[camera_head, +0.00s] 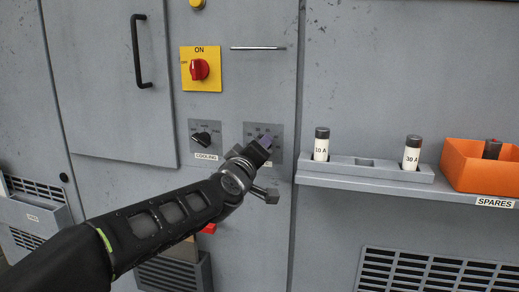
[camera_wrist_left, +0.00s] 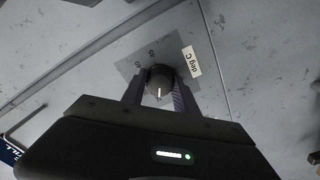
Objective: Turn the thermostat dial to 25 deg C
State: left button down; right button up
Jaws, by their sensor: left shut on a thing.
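The thermostat dial (camera_wrist_left: 159,76) is a dark round knob with a white pointer line. In the left wrist view the line points down the picture, toward my gripper body. The dial sits on a grey scale plate (camera_wrist_left: 133,66) beside a white "deg C" label (camera_wrist_left: 191,61); the scale figures are too small to read surely. My left gripper (camera_wrist_left: 160,92) is shut on the dial, one finger on each side. In the head view my left gripper (camera_head: 264,144) covers the dial and part of the plate (camera_head: 276,130). My right gripper is in neither view.
A COOLING knob (camera_head: 202,139) is left of the dial, with a red-and-yellow ON switch (camera_head: 200,69) above. To the right, a shelf holds a fuse rack (camera_head: 365,167) with 10 A (camera_head: 321,145) and 30 A (camera_head: 411,153) fuses, and an orange SPARES bin (camera_head: 480,173).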

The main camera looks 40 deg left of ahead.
pick_arm(q)
jog(key=c, duration=0.9)
grip_release()
jog(key=shift+c, duration=0.2)
jog(key=p+v, duration=0.1)
jog(key=v, duration=0.6)
jog(key=shift+s+d, duration=0.15)
jog(key=shift+s, duration=0.2)
